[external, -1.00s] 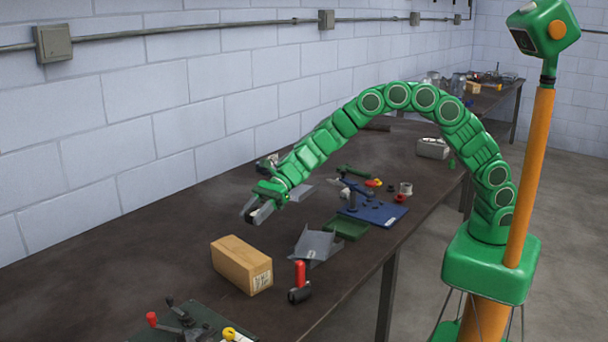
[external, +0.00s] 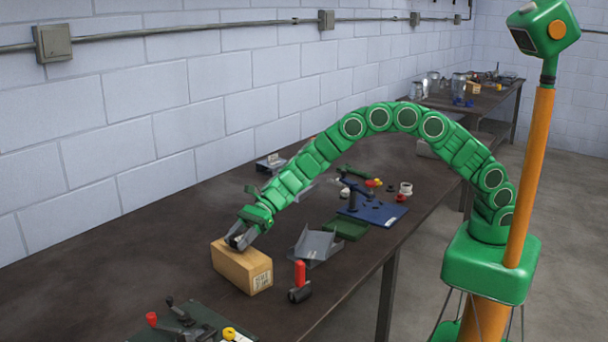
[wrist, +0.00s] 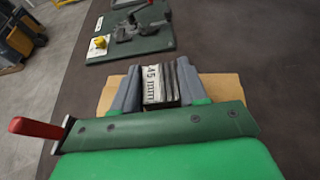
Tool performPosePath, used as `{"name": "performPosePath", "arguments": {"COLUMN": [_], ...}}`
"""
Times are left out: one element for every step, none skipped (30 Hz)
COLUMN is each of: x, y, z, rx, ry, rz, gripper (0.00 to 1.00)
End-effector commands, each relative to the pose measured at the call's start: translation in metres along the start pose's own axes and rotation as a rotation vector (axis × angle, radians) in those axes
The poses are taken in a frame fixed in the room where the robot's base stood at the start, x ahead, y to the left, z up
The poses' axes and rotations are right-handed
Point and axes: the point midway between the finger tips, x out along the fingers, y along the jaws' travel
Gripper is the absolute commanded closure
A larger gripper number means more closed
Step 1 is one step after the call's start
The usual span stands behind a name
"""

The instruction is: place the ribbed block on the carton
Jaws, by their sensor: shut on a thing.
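The carton (external: 240,269) is a tan cardboard box on the dark workbench, left of centre in the external view. In the wrist view its top (wrist: 213,87) shows behind and beside the jaws. My gripper (external: 240,240) is at the top of the carton in the external view. In the wrist view my gripper (wrist: 157,88) is shut on the ribbed block (wrist: 170,84), a dark grey ridged piece with a white "45 mm" label. The block is over the carton's top. I cannot tell whether it touches it.
A red-handled tool (external: 300,283) stands right of the carton, near a grey sheet-metal tray (external: 315,247). A green plate with a clamp (external: 185,325) is in front. A blue fixture base (external: 373,215) lies farther back. Bare bench is left of the carton.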

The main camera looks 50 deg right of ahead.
Motion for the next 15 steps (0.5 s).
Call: {"name": "performPosePath", "arguments": {"x": [0.0032, 0.0044, 0.0055, 0.0059, 0.006, 0.0059, 0.0058, 0.0057, 0.0057, 0.0056, 0.0056, 0.0059, 0.0061, 0.0065, 0.0069], "y": [0.0003, 0.0004, 0.0004, 0.0003, 0.0003, 0.0002, 0.0002, 0.0002, 0.0002, 0.0002, 0.0002, 0.0003, 0.0004, 0.0005, 0.0006], "z": [-0.0074, -0.0102, -0.0127, -0.0136, -0.014, -0.0137, -0.0134, -0.0132, -0.0131, -0.013, -0.013, -0.0134, -0.0138, -0.0145, -0.0153], "rx": [0.002, 0.002, 0.002, 0.001, 0.001, 0.0, 0.0, -0.001, -0.001, -0.001, -0.001, -0.001, -0.001, -0.001, -0.001], "ry": [0.001, 0.001, 0.0, 0.0, 0.0, -0.001, -0.001, -0.001, -0.001, -0.001, -0.001, -0.001, -0.001, -0.001, -0.001], "rz": [0.001, 0.001, 0.0, 0.0, 0.0, 0.0, 0.0, 0.0, 0.0, 0.0, 0.0, 0.0, 0.0, 0.0, 0.0], "gripper": [0.98, 0.98, 0.98, 0.98, 0.98, 0.98, 0.98, 0.98, 0.98, 0.98, 0.98, 0.98, 0.98, 0.98, 0.98]}}
